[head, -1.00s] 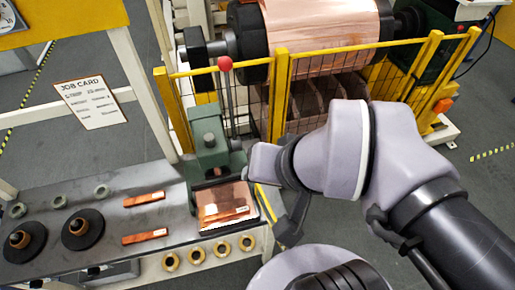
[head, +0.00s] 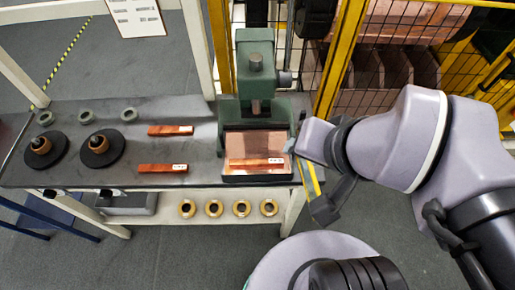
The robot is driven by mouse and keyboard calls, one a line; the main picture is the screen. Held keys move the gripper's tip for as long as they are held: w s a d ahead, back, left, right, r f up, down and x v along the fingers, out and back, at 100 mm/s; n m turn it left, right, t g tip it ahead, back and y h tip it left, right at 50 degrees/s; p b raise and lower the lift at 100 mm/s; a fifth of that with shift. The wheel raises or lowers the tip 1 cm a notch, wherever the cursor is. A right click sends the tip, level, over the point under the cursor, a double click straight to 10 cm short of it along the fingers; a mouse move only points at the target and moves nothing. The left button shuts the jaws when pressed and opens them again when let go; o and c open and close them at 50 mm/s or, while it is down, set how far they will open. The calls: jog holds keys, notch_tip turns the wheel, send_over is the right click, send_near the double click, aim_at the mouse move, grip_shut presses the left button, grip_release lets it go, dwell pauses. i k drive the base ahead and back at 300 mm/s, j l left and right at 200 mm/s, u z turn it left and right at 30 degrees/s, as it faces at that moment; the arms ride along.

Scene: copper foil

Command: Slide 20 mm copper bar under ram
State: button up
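A green press (head: 254,75) stands at the right end of the bench, its grey ram (head: 257,107) above a copper-coloured plate (head: 255,143). One labelled copper bar (head: 250,162) lies across the near part of this plate, in front of the ram in the picture. Two more copper bars lie on the bench to the left: an upper one (head: 170,130) and a lower one (head: 160,168). The labels are too small to read, so I cannot tell which is 20 mm. My gripper (head: 328,203) is right of the press, angled down, apart from the bars; its fingertips are unclear.
A yellow mesh fence (head: 336,55) stands behind my arm. A job card (head: 136,15) hangs at back left.

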aim_at(263, 162)
jog(key=k+l, duration=0.2)
jog(key=l, duration=0.15)
jog(key=k+l, duration=0.15)
jog(key=l, duration=0.2)
jog(key=k+l+u, duration=0.1)
jog(key=l, duration=0.25)
jog(key=k, duration=0.1)
